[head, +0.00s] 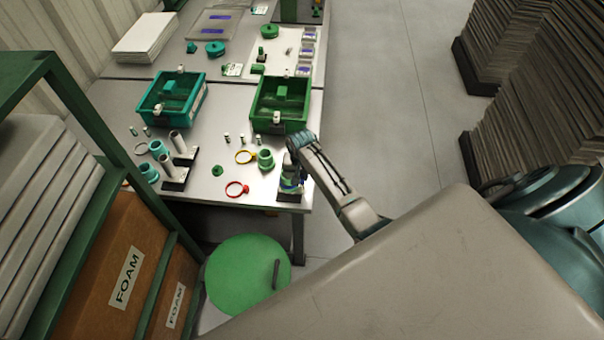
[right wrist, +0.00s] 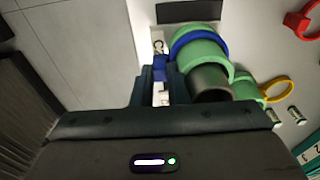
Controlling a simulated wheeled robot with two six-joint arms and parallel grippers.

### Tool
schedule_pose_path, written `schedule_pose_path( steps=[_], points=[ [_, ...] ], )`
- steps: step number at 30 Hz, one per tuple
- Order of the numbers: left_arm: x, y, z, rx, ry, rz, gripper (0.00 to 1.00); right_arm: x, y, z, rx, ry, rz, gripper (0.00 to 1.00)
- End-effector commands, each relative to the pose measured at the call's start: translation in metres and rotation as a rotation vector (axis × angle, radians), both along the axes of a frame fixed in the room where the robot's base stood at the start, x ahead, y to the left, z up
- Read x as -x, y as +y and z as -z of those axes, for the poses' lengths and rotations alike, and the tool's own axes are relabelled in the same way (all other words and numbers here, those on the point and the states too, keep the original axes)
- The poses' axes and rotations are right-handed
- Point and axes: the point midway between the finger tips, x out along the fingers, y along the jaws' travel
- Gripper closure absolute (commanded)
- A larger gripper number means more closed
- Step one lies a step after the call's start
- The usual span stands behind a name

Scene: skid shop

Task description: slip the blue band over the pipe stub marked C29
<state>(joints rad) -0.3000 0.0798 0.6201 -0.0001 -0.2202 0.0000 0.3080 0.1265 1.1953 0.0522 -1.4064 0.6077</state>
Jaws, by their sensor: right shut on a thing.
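The blue band (right wrist: 178,44) shows in the right wrist view around an upright pipe stub (right wrist: 208,82), between two green rings (right wrist: 203,56). The stub's grey top end sticks out toward the camera. My right gripper (right wrist: 163,82) is shut on a small blue part at the band's side, next to the stub. In the head view my right gripper (head: 290,172) is at the table's front right corner and mostly covers the stub and band. No marking C29 can be read. My left gripper is not in view.
On the table (head: 213,205) lie a red ring (head: 237,189), a yellow ring (head: 245,157) and a green fitting (head: 265,160). Two grey stubs (head: 177,141) stand at left. A teal bin (head: 158,113) and green bin (head: 268,125) stand behind. A green stool (head: 245,270) is in front.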

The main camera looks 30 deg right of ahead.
Motion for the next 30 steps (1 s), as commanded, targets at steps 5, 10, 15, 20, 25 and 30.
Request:
schedule_pose_path(
  steps=[5,10,15,20,25,30],
  points=[
    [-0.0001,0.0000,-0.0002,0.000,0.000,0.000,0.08,-0.0001,0.0003,0.0006,-0.001,-0.001,0.000,0.62],
    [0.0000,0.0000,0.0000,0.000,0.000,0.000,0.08,0.0000,0.0014,0.0010,-0.002,0.000,0.000,0.62],
    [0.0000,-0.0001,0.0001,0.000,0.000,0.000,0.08,0.0000,0.0019,0.0013,-0.004,0.000,0.000,0.62],
    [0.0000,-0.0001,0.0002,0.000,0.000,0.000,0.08,0.0003,0.0023,0.0017,-0.005,0.000,0.000,0.58],
    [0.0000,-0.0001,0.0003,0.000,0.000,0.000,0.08,0.0004,0.0031,0.0021,-0.006,0.000,-0.001,0.53],
    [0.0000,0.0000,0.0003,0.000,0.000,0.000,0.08,0.0005,0.0036,0.0024,-0.007,0.001,-0.001,0.51]
  ],
)
